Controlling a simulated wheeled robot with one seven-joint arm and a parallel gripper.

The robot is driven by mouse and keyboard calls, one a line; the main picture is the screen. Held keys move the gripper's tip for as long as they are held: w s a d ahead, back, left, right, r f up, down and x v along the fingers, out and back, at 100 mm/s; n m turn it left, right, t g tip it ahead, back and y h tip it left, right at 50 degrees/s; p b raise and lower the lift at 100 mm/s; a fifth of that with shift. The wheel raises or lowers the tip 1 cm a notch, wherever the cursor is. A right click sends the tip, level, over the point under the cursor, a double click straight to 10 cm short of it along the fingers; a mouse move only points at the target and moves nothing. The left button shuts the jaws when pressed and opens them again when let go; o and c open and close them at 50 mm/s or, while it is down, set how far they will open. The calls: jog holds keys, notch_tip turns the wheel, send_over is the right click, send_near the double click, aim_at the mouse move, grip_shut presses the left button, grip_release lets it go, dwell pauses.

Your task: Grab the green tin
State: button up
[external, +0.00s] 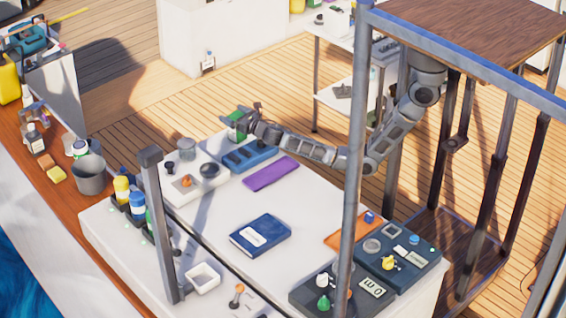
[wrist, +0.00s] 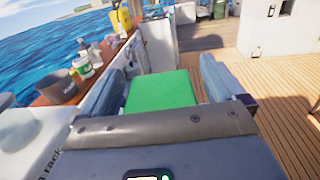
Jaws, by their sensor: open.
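The green tin (external: 238,129) is at the far edge of the white worktop, beside the blue tray, in the external view. In the wrist view its flat green face (wrist: 160,91) lies between my two fingers, with a gap on the right and a smaller one on the left. My gripper (external: 243,118) is open around the tin, and the arm reaches in from the right. The gripper also shows in the wrist view (wrist: 165,85). The tin's lower part is hidden, so I cannot tell what it rests on.
The blue tray (external: 262,155) and a purple pad (external: 271,173) lie near the tin. A dark blue book (external: 261,235) lies mid-worktop. A grey post (external: 354,150) rises in front of my arm.

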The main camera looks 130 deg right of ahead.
jog(key=shift+d, duration=0.2)
jog(key=shift+c, duration=0.3)
jog(key=c, duration=1.6)
jog(key=shift+r, duration=0.1)
